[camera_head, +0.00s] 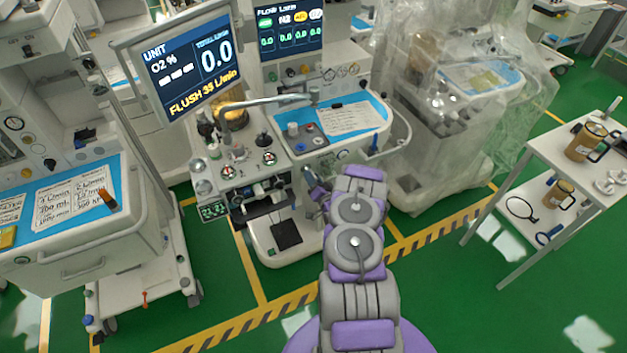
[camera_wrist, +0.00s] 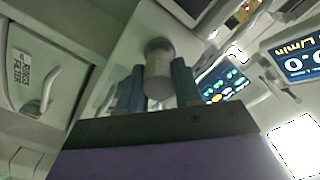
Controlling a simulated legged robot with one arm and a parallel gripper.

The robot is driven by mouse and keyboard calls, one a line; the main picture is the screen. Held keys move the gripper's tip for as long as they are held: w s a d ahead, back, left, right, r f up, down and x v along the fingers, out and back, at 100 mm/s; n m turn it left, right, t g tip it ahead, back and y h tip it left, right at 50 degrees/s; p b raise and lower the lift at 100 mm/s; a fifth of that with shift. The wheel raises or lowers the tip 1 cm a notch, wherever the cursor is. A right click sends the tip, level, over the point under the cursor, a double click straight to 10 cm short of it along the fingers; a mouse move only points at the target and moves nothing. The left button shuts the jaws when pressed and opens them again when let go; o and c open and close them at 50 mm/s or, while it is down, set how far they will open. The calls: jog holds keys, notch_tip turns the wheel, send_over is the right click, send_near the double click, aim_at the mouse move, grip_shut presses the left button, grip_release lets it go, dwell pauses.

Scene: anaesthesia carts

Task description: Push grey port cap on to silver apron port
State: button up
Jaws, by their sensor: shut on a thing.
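My gripper (camera_wrist: 158,82) shows close up in the wrist view, with its two blue-grey fingers on either side of a short grey cylinder, which looks like the grey port cap (camera_wrist: 158,70). The fingers are shut on it. In the head view my gripper (camera_head: 316,193) is small, at the front of the middle anaesthesia machine (camera_head: 340,158), below its blue-topped work surface. The cap cannot be made out there. I cannot pick out the silver apron port in either view. Whether the cap touches a port cannot be told.
A grey tube arm (camera_head: 265,101) reaches over the machine's work surface. Another cart (camera_head: 110,240) stands at left, and a plastic-draped machine (camera_head: 440,110) at right. A white side table (camera_head: 550,155) with brown jugs stands far right. Green floor between them is open.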

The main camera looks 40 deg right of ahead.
jog(key=shift+b+x, duration=0.75)
jog(key=shift+x, duration=0.35)
jog(key=o, duration=1.1)
jog(key=p+v, duration=0.4)
jog(key=v, duration=1.3)
jog(key=shift+s, duration=0.2)
jog(key=shift+w+a, duration=0.1)
